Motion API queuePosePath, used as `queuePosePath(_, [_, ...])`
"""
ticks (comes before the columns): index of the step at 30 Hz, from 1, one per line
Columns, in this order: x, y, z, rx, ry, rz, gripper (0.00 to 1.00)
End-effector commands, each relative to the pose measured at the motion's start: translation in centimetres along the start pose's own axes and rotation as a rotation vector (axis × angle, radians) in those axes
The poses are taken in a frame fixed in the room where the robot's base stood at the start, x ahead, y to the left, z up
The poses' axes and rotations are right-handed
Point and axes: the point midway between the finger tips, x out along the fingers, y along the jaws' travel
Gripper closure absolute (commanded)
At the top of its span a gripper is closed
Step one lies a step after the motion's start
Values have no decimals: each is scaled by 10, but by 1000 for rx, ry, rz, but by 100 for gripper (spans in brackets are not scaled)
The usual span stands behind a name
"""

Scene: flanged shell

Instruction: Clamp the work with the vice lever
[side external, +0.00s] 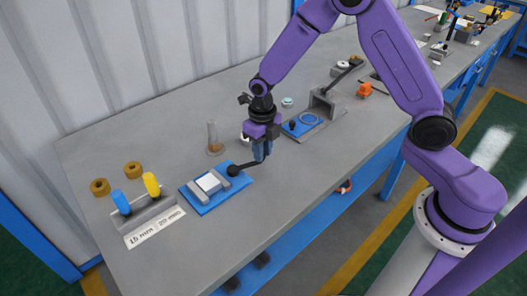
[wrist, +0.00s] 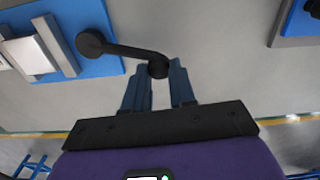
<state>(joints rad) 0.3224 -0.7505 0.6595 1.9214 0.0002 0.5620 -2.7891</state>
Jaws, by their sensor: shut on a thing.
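The vice has a blue base (side external: 203,207) near the bench's middle left, and its base shows at the upper left of the wrist view (wrist: 98,66). The work, a pale block (side external: 208,183), sits between its grey jaws; it is partly cut off in the wrist view (wrist: 30,55). The black vice lever (side external: 244,166) runs from a round pivot to an end knob, clear in the wrist view (wrist: 125,50). My gripper (side external: 261,156) points down with its blue fingers shut on the lever's knob, one on each side (wrist: 159,73). I cannot tell how tightly the jaws touch the work.
A rack (side external: 147,211) with blue and yellow handles and a label card (side external: 155,227) stand left. Two brass rings (side external: 133,168) lie behind. A clear cylinder (side external: 214,140) stands behind the vice. A blue-plated fixture (side external: 303,128) and an orange part (side external: 364,89) stand right. The front bench is clear.

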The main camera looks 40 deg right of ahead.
Motion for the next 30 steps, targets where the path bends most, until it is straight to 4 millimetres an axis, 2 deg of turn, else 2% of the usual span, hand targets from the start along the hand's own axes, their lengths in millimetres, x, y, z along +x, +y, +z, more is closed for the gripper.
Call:
queuePosePath(16, [-1, -2, 4, -22, -6, 1, 100])
queuePosePath(17, [-1, -2, 4, -22, -6, 1, 68])
queuePosePath(18, [-1, -2, 4, -22, -6, 1, 55])
queuePosePath(19, [-1, -2, 4, -22, -5, 1, 49])
queuePosePath(30, [-4, -1, 3, -24, -3, 1, 49])
